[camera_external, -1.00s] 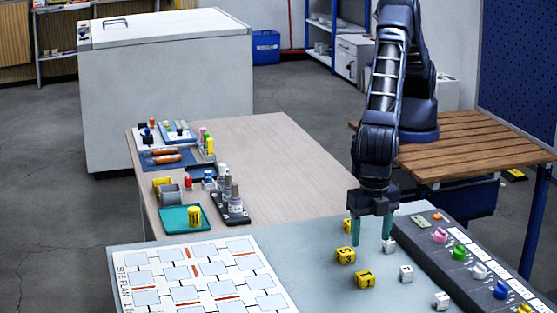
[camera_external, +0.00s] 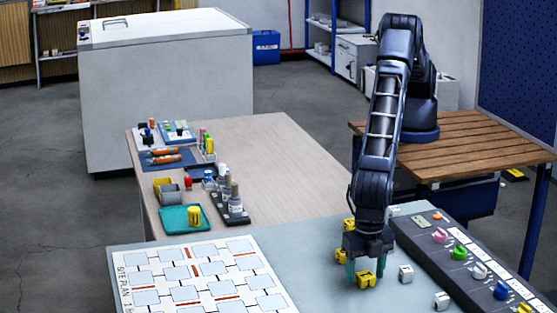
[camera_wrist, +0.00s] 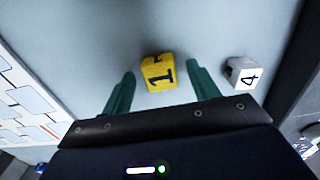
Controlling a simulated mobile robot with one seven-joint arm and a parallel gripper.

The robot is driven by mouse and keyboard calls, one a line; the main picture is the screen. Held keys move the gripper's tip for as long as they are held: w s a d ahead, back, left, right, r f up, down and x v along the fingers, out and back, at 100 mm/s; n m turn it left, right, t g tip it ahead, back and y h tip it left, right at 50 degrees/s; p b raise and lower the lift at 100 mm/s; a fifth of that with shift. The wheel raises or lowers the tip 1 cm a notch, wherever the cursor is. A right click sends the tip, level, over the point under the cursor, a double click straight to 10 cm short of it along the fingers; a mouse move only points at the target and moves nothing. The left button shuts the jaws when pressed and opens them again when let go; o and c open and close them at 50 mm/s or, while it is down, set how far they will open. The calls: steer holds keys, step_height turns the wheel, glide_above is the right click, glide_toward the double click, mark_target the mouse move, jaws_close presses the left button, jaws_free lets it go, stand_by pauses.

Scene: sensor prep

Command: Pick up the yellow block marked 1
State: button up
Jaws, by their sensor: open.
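The yellow block marked 1 (camera_wrist: 158,73) lies on the grey table between the open fingers of my gripper (camera_wrist: 161,82) in the wrist view. The green fingertips stand on either side of it, with a gap on each side. In the external view the yellow block (camera_external: 365,279) shows just in front of my gripper (camera_external: 364,268), which is low over the table and partly hides the area. Its number is hard to read there.
A white block marked 4 (camera_wrist: 240,72) lies right of the right finger. Other yellow blocks (camera_external: 341,257) sit behind and left of my gripper. A white cube (camera_external: 406,273) stands to the right, near the panel with coloured knobs (camera_external: 460,254). A site plan board (camera_external: 205,278) lies left.

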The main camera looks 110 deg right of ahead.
steer(key=shift+c, duration=0.4)
steer(key=c, duration=1)
steer(key=shift+r, duration=0.1)
